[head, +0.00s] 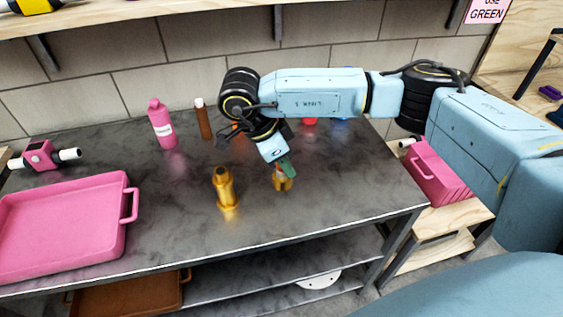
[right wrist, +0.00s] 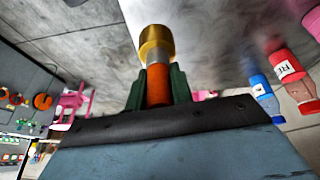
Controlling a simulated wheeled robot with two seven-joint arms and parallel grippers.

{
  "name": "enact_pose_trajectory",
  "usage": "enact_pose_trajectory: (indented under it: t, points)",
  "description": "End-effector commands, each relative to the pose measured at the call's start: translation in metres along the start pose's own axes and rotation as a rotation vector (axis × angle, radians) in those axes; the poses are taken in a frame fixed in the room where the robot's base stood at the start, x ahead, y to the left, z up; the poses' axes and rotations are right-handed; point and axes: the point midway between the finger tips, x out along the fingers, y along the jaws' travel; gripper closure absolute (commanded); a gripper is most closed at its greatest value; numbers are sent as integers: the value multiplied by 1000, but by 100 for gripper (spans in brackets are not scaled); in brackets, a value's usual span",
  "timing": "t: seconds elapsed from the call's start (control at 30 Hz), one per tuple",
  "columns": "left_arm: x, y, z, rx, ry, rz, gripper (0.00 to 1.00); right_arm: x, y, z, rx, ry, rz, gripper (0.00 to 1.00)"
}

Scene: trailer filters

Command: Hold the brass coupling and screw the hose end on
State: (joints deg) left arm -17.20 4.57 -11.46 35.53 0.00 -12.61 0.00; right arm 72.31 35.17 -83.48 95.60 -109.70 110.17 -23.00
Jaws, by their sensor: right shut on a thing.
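The brass coupling (head: 224,188) stands upright on the dark table, near its front middle. My right gripper (head: 285,165) is shut on the hose end (head: 282,184), to the right of the coupling and apart from it. In the right wrist view, the hose end (right wrist: 156,45) has a brass tip, a grey collar and an orange body between my green fingertips (right wrist: 158,88). The brass tip points down at the table; I cannot tell whether it touches. My left gripper is not in view.
A pink tray (head: 128,225) lies at the table's left, with a pink device (head: 42,155) behind it. A pink bottle (head: 162,125) and a brown bottle (head: 203,120) stand at the back. Red (head: 309,122) and blue bottles (right wrist: 265,95) stand behind my right arm.

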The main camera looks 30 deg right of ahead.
Motion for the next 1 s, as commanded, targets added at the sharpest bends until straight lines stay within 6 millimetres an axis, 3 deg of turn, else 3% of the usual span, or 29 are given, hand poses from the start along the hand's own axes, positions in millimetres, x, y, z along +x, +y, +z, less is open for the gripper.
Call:
enact_pose_trajectory:
  t: [0.1, 0.4, 0.6, 0.8, 1.0]
  points:
    - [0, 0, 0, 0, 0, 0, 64, -5, 6, 2, -308, 20, -127, 100]
    - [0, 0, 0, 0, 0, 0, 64, -22, 14, 5, -994, 74, -416, 100]
    - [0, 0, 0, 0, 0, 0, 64, -33, 18, 7, -1353, 101, -566, 100]
    - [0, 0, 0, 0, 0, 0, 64, -39, 20, 8, -1529, 115, -638, 100]
    - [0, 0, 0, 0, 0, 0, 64, -40, 20, 8, -1561, 118, -649, 100]
